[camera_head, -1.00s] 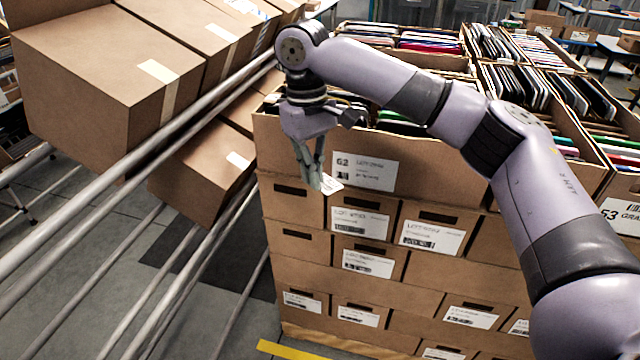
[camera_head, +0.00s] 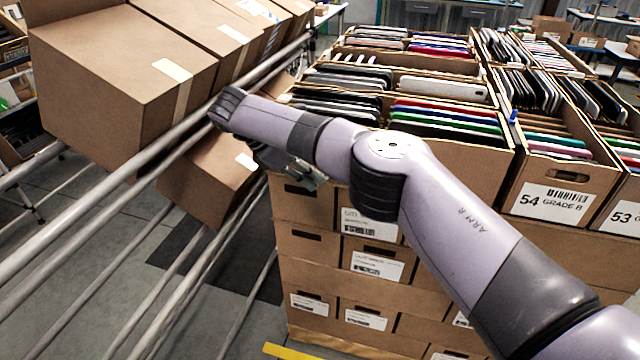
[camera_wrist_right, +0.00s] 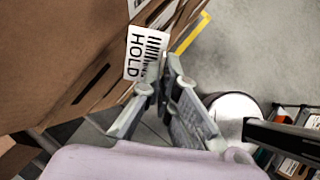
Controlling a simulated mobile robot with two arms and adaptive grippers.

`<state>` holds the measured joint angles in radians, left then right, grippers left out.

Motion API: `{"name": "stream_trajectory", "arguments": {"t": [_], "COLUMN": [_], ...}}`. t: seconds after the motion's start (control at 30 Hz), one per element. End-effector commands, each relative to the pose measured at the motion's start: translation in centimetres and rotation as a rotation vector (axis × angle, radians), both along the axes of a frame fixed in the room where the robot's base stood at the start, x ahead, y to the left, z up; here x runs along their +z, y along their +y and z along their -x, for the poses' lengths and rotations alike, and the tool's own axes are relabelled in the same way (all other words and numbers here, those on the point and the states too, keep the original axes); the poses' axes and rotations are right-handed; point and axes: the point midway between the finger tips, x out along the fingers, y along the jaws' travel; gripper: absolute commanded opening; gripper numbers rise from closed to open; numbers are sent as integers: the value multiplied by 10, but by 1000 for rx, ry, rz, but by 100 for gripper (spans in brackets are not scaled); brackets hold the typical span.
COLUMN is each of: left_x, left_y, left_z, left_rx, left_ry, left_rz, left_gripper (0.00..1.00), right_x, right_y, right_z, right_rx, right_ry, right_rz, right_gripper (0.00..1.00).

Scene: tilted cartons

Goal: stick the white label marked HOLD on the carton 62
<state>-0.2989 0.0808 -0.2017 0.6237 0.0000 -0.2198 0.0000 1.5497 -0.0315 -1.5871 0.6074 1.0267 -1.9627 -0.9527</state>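The white label marked HOLD (camera_wrist_right: 147,52) shows in the right wrist view, with a barcode beside the word. My right gripper (camera_wrist_right: 160,82) has its fingers closed together at the label's edge and appears to pinch it. A brown carton face (camera_wrist_right: 50,60) lies close behind and left of the label; I cannot tell whether they touch. In the head view my right gripper (camera_head: 308,175) is low at the left front of the carton stack, partly behind my arm, and the label is hidden. The top front carton (camera_head: 465,165), where 62 showed earlier, has its number hidden by my arm. My left gripper is not in view.
Large tilted cartons (camera_head: 125,75) rest on metal rails (camera_head: 90,210) at left, with a smaller carton (camera_head: 205,180) below. Carton 54 (camera_head: 510,215) stands right of my arm. Open cartons of thin devices fill the stack top.

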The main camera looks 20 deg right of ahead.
Motion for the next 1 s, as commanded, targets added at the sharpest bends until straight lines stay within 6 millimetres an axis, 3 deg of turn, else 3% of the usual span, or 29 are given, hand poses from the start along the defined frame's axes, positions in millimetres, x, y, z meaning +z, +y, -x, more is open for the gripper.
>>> {"name": "stream_trajectory", "arguments": {"t": [0.33, 0.63, 0.8, 1.0], "left_x": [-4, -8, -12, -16], "left_y": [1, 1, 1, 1], "left_z": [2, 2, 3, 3], "left_rx": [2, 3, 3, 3], "left_ry": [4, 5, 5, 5], "left_rz": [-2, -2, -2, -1], "left_gripper": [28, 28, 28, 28], "right_x": [-11, -19, -18, -11], "right_y": [5, 4, 0, -7], "right_z": [-12, -16, -9, 9], "right_rx": [398, 777, 972, 1015], "right_ry": [-22, -142, -277, -385], "right_rz": [196, 418, 585, 740], "right_gripper": [0, 0, 0, 0]}}
